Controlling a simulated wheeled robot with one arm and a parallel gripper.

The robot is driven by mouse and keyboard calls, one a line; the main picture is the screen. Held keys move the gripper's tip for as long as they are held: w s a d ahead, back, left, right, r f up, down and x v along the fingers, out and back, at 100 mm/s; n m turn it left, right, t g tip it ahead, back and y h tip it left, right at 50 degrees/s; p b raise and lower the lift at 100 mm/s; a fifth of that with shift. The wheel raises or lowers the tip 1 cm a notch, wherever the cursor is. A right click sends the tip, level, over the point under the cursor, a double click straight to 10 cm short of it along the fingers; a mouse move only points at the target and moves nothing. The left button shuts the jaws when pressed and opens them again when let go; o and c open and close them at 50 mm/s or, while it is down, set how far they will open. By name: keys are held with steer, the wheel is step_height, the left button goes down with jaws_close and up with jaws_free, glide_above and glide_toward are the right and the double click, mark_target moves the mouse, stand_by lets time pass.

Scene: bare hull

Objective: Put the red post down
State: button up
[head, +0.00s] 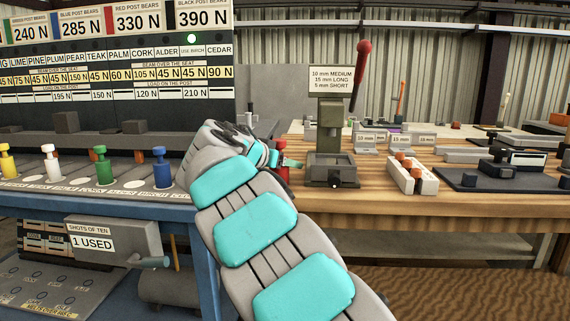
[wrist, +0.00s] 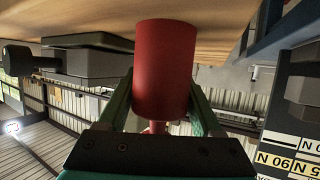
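The red post (wrist: 164,65) is between the two green fingers of my gripper (wrist: 163,95) in the wrist view, with one finger against each side. Its wide red end points toward a wooden surface at the top of that view. I cannot tell if it touches the wood. In the head view, a little of the red post (head: 283,174) shows below my gripper (head: 278,160), at the left end of the wooden bench (head: 430,203). My wrist hides the rest. A lever press (head: 331,150) with a red-knobbed handle stands just right of it.
A blue-edged rack (head: 110,196) on the left holds yellow, white, green and blue posts (head: 162,168) above name labels. A white block with orange pegs (head: 411,174) and dark trays (head: 490,177) lie on the bench to the right. Bare wood shows along the bench front.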

steer(key=o, duration=0.4)
steer(key=shift+c, duration=0.2)
steer(key=shift+r, duration=0.15)
steer(key=b+v, duration=0.1)
steer(key=v, duration=1.1)
steer(key=shift+b, duration=0.3)
